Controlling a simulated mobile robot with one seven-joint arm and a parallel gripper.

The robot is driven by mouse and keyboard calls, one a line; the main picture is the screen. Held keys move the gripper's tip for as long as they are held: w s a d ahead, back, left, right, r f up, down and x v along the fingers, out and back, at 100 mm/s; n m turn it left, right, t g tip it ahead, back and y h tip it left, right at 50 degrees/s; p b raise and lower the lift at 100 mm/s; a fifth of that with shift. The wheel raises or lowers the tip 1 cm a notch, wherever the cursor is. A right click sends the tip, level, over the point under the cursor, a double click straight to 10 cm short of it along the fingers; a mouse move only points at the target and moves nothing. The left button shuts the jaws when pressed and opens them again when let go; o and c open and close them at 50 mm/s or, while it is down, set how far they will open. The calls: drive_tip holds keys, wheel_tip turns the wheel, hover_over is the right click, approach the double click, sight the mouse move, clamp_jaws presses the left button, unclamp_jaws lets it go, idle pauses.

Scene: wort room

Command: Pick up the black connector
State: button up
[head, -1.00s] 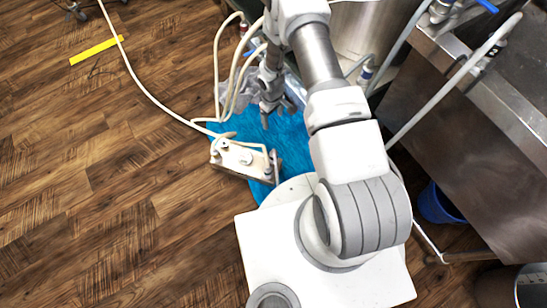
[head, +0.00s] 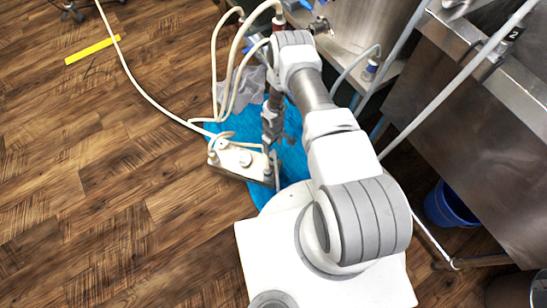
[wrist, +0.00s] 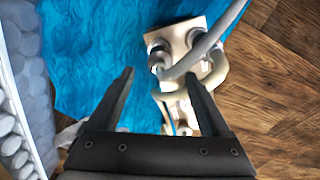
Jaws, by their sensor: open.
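My gripper (wrist: 160,74) is open in the wrist view, with nothing held between its two black fingers. A cream-white block with pipe fittings (wrist: 172,40) lies just beyond the fingertips. It also shows in the head view (head: 240,162), at the left edge of a blue sheet. I cannot clearly make out a separate black connector; small dark parts show around the block's fittings, partly behind the hoses. In the head view my gripper hangs beside the block's right end, and its fingers are hard to see there.
The blue sheet (wrist: 95,50) lies on the brown wood floor. Cream hoses (head: 216,75) run up from the block, and one long hose crosses the floor at left. A steel bench (head: 450,110) and a blue bucket (head: 443,204) stand at right. The floor at left is mostly clear.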

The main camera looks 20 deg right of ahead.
sight(273, 151)
drive_tip(key=shift+s+f+b, duration=0.1)
drive_tip(key=shift+f+b, duration=1.3)
drive_tip(key=shift+f, duration=1.35)
drive_tip(key=shift+c, duration=0.3)
drive_tip(key=shift+r, duration=0.1)
clamp_jaws()
